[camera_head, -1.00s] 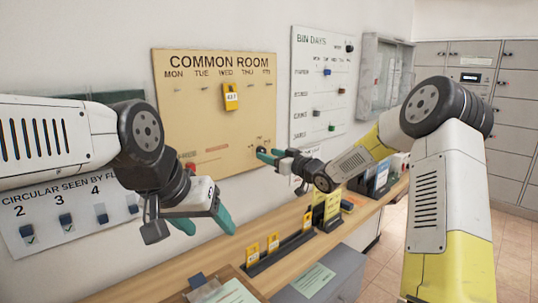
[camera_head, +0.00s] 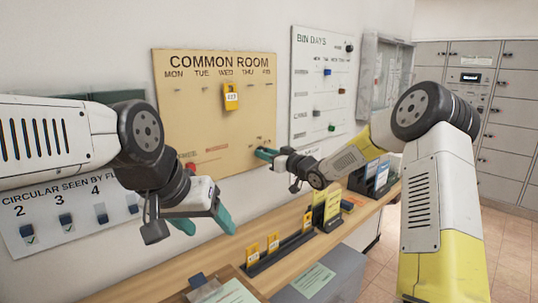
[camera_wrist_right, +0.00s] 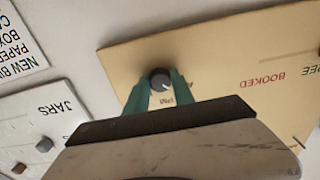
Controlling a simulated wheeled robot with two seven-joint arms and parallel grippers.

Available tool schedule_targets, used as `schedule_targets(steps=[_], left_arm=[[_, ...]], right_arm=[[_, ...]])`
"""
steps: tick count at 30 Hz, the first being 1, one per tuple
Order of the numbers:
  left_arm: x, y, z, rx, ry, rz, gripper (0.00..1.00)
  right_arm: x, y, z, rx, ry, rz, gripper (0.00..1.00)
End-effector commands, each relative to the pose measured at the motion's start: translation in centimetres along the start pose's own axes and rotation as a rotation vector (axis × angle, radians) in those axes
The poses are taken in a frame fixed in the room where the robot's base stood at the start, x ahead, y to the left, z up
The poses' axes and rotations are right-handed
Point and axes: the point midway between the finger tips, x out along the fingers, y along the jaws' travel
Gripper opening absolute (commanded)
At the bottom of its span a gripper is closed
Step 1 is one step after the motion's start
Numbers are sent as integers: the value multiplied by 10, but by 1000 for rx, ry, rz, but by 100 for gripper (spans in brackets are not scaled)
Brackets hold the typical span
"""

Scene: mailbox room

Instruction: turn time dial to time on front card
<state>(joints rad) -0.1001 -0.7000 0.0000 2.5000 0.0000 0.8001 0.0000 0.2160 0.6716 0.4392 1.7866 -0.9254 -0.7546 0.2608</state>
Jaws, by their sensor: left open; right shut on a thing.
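The time dial is a small dark round knob (camera_wrist_right: 159,79) with a pale pointer mark, on the tan Common Room board (camera_head: 205,120). My right gripper (camera_head: 265,154) is at the board's lower right; in the right wrist view its teal fingers (camera_wrist_right: 160,85) are shut on the knob's sides. "PM" lettering shows beside it. In the head view the knob is hidden by the gripper. Yellow cards (camera_head: 253,252) stand in a black rack (camera_head: 280,253) on the shelf; their print is too small to read. My left gripper (camera_head: 205,217) is open and empty, left of the rack.
A yellow tag (camera_head: 230,96) hangs under WED on the board. The Bin Days board (camera_head: 320,85) is to its right. The wooden shelf (camera_head: 190,275) below holds a clipboard and upright card holders (camera_head: 375,178). Grey lockers (camera_head: 500,130) stand far right.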

Motion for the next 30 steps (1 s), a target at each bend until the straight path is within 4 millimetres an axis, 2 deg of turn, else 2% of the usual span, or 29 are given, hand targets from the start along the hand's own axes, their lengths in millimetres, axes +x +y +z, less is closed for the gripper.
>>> schedule_targets(steps=[8, 30], left_arm=[[0, 0, 0, 0, 0, 0, 64], [0, 0, 0, 0, 0, 0, 64]], right_arm=[[0, 0, 0, 105, -1, 1, 0], [-1, 0, 1, 666, 0, 2, 0]])
